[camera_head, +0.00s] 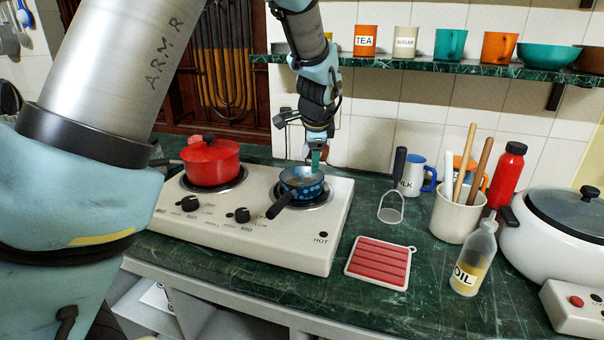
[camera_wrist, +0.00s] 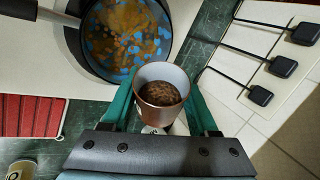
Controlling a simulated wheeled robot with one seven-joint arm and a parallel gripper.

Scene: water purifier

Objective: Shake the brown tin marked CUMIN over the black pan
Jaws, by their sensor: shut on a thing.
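The pan (camera_head: 290,189), dark with blue spots and a black handle, sits on the right burner. In the wrist view the pan (camera_wrist: 88,62) shows orange-brown bits over blue spots inside. My gripper (camera_wrist: 160,100) is shut on the brown tin (camera_wrist: 148,93), with a teal finger on each side. The tin's open mouth faces the wrist camera and shows brown grainy contents. A scrap of white label shows low on it, unreadable. The tin appears next to the pan's rim in that view. In the head view my gripper (camera_head: 316,157) is just above the pan's far right side; the tin is mostly hidden.
A red pot (camera_head: 210,163) stands on the left burner of the white stove (camera_head: 285,238). A red trivet (camera_head: 380,262), an oil bottle (camera_head: 472,262), a utensil crock (camera_head: 455,215) and a white cooker (camera_head: 540,235) are to the right. A green shelf (camera_head: 440,68) with cups runs above.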

